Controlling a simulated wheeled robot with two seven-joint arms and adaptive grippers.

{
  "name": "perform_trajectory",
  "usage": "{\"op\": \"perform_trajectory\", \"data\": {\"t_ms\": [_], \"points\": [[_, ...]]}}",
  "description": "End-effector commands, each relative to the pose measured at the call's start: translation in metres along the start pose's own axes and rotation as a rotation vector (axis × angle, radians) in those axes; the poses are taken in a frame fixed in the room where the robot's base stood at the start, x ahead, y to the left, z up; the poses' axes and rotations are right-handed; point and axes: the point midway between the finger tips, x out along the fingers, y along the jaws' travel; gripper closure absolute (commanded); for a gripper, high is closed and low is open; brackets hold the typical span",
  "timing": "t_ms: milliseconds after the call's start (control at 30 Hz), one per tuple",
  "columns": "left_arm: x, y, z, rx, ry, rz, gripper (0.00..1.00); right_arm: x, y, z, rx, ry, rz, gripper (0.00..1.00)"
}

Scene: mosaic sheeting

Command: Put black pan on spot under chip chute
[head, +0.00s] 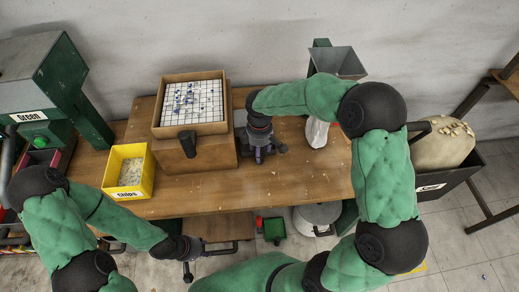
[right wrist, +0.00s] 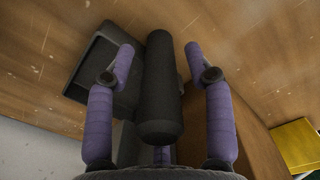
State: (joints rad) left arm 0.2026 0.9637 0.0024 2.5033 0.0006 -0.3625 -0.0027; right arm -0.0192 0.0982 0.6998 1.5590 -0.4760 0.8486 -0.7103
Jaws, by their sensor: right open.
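The black pan (right wrist: 100,72) lies on the wooden table in the right wrist view, with its thick black handle (right wrist: 160,90) toward the camera. My right gripper (right wrist: 163,62) is open, one purple finger on each side of the handle; I cannot tell whether they touch it. In the head view my right gripper (head: 262,152) is low over the table, right of the wooden box, and largely hides the pan. My left gripper (head: 188,268) hangs before the table's front edge; its finger opening is unclear. A grey funnel (head: 338,62) stands at the back right; a green machine (head: 45,75) labelled "Green" stands left.
A mosaic tray (head: 160,120) sits on a wooden box (head: 200,160), with a black handle projecting in front. A yellow chips bin (head: 128,193) is left of it. A white object (head: 317,132) stands right of my right gripper. A sack (head: 440,148) sits in a dark bin at far right.

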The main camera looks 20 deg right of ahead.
Motion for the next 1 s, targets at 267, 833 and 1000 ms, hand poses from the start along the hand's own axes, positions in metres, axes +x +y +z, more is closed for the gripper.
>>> {"op": "perform_trajectory", "data": {"t_ms": [267,833,1000], "points": [[-0.015,0.005,0.001,0.000,0.000,0.000,0.60,-0.041,0.001,-0.001,0.001,0.003,0.004,0.47],[-0.038,0.014,0.002,0.000,0.000,0.000,0.60,-0.121,0.000,0.000,0.000,0.000,0.001,0.47],[-0.038,0.014,0.002,0.000,0.000,0.000,0.60,-0.122,0.000,0.000,0.000,0.000,0.001,0.47]]}}
